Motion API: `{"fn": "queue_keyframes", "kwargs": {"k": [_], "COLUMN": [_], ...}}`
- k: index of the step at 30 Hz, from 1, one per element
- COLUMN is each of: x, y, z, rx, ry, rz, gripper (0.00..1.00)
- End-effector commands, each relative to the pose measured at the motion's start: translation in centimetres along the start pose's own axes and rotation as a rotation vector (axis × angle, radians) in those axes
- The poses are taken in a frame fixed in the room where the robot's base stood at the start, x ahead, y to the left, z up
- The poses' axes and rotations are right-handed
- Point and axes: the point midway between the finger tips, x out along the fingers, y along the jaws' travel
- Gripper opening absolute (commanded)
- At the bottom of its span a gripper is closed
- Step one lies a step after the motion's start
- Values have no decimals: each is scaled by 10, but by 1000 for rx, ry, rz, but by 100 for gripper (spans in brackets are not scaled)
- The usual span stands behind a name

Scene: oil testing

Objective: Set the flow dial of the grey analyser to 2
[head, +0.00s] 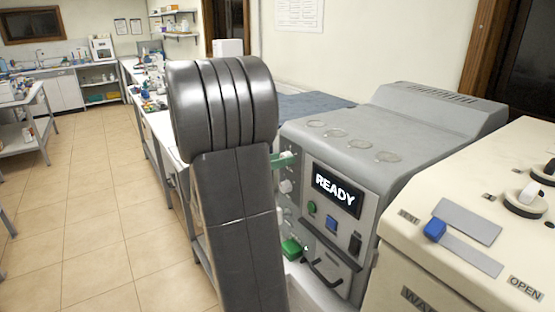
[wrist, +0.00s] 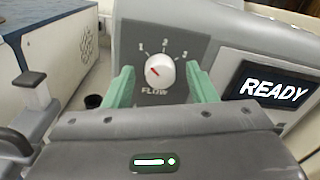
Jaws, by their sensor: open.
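The grey analyser (head: 345,140) stands right of my arm in the head view, its screen (head: 337,190) reading READY. In the wrist view its white round flow dial (wrist: 160,73) sits on a dark grey plate marked 1, 2, 3 above and FLOW below. The dial's red mark points up-left, on the 1 side of the scale. My gripper (wrist: 161,84) is open, with one green finger on each side of the dial and visible gaps between. In the head view my gripper's green finger (head: 283,160) shows at the analyser's front, partly hidden by my arm.
Below the screen are a green knob (head: 311,208), a blue button (head: 332,224) and a dark handle (head: 322,275). Another white knob (head: 285,186) sits below my gripper. A cream machine (head: 470,215) stands close on the right. Open tiled floor (head: 110,200) lies left.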

Motion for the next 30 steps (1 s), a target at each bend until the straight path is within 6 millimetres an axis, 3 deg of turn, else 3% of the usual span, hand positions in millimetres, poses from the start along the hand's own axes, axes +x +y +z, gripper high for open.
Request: {"fn": "queue_keyframes", "kwargs": {"k": [5, 12, 23, 30], "x": [0, 0, 0, 0], "y": [0, 0, 0, 1], "z": [0, 0, -2, -4], "rx": [0, 0, 49, 199], "ry": [0, 0, 2, 8], "rz": [0, 0, 1, 3], "gripper": [51, 8, 7, 7]}}
